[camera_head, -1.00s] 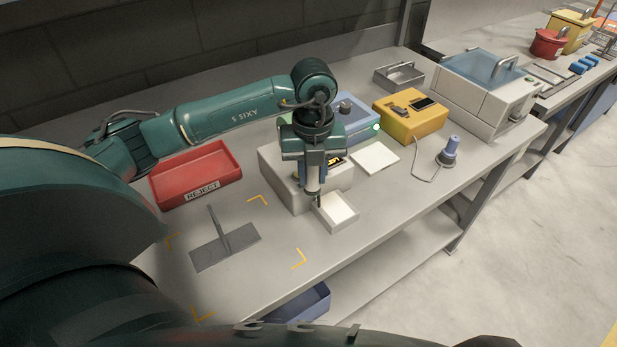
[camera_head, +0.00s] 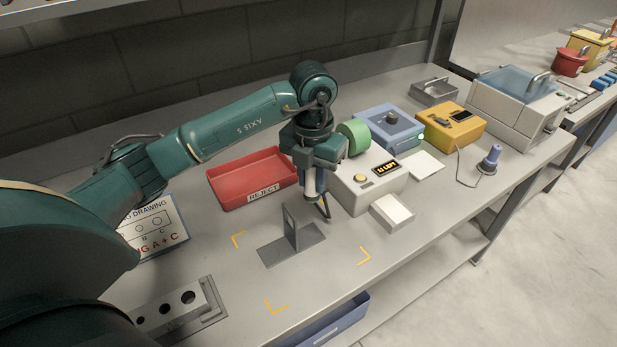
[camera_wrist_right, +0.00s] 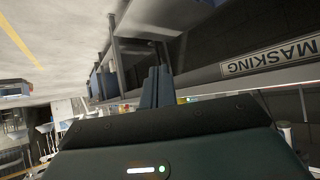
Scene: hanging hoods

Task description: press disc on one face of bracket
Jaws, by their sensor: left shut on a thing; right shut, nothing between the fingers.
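The grey bracket (camera_head: 291,241) stands on the bench inside yellow corner marks, with a flat base and an upright plate. My left gripper (camera_head: 324,212) points down just right of and behind the upright plate. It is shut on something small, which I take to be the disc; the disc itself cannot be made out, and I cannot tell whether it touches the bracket. My right gripper (camera_wrist_right: 157,78) shows only in the right wrist view, shut and empty, away from the bracket.
A red reject tray (camera_head: 252,180) lies behind the bracket. A white box with a display (camera_head: 368,185) and a small white-topped tray (camera_head: 393,212) stand to the right. A drawing card (camera_head: 155,228) and a block with holes (camera_head: 170,308) are at left. The bench front edge is close.

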